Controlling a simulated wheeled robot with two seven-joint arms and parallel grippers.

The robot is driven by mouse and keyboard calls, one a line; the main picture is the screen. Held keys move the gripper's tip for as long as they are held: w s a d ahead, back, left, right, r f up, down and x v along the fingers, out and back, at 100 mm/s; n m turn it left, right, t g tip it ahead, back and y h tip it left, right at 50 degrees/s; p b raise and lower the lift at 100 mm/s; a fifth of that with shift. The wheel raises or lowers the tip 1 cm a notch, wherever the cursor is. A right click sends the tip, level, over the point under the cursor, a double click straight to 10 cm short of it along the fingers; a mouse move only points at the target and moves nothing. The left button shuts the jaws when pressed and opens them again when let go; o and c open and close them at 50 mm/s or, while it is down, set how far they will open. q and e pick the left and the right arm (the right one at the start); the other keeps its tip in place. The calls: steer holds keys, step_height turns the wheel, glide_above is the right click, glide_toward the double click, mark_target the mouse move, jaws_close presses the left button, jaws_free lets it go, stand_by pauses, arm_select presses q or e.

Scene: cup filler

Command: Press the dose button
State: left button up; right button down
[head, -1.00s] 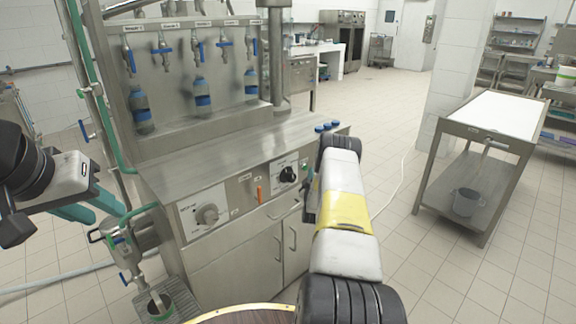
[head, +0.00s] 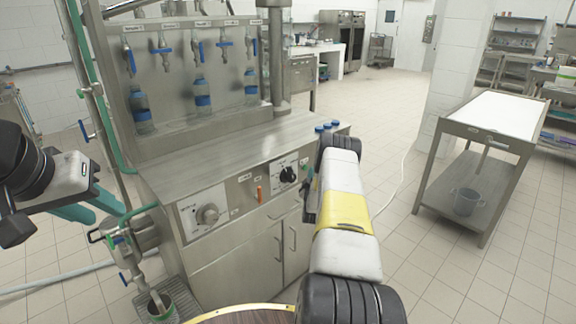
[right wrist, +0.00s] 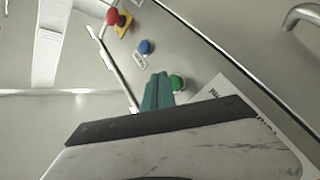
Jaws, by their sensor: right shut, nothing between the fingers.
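My right gripper (right wrist: 158,88) is shut and empty, its teal fingers together close beside the green button (right wrist: 177,82) on a steel panel. Whether the fingers touch that button cannot be told. A blue button (right wrist: 145,47) and a red mushroom button (right wrist: 114,17) on a yellow plate sit further up the panel. Which one is the dose button cannot be read. In the head view my right arm hides these buttons and the gripper's fingertips. My left gripper (head: 98,206) is open and empty, left of the steel machine (head: 230,165).
The machine front carries a black knob (head: 288,174), a grey knob (head: 208,214) and a small orange lever (head: 259,194). Several bottles stand below the taps. A steel cart (head: 478,137) stands to the right, with open floor between. A curved handle (right wrist: 302,14) is near the panel.

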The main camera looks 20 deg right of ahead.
stand_by(0.3)
steer(key=shift+w+a, duration=0.15)
steer(key=shift+w, duration=0.25)
steer(key=shift+w+a, duration=0.15)
steer(key=shift+w, duration=0.15)
stand_by(0.4)
steer(key=shift+s, duration=0.2)
steer(key=shift+s+d, duration=0.3)
steer(key=shift+s, duration=0.2)
steer(key=s+d, duration=0.2)
steer(key=s, duration=0.3)
steer(key=shift+s+d, duration=0.15)
steer(key=shift+s, duration=0.15)
steer(key=shift+r, duration=0.1)
stand_by(0.3)
